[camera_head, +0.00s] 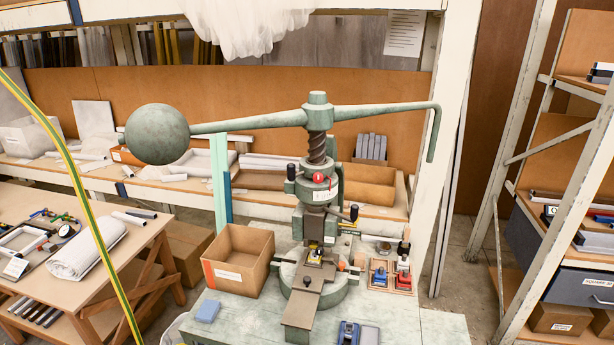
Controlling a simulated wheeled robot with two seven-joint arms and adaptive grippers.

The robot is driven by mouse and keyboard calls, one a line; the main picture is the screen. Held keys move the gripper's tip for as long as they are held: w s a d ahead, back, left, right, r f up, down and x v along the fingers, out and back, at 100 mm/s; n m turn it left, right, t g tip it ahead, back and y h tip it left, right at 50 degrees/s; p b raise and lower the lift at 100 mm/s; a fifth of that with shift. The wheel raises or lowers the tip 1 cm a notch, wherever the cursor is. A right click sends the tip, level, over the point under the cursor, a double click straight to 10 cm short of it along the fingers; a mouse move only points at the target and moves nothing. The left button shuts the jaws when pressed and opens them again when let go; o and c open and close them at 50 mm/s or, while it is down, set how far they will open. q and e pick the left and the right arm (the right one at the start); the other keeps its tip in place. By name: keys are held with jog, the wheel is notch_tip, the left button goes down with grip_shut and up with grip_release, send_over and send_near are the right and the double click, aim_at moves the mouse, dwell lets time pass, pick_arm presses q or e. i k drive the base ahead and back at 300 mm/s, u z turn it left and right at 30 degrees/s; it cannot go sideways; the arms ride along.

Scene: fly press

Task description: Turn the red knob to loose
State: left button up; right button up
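The red knob (318,178) is small and round. It sits on the front of the collar of the green fly press (317,150), just below the thick screw. A white tag with print too small to read hangs right below the knob. The press carries a long horizontal lever (380,109) with a large round weight (152,134) on its left end and a downturned handle on its right end. I cannot tell from here whether the knob is tight or loose. Neither of my grippers is in view.
A cardboard box (238,258) stands left of the press on the green table (436,328). A blue block (207,311) lies in front of it. Small red and blue tools (402,270) stand at the right. A wooden workbench is at the left, a shelf rack at the right.

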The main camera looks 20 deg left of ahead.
aim_at(317, 178)
jog(key=u, duration=1.25)
jog(key=i, duration=0.95)
jog(key=z, duration=1.05)
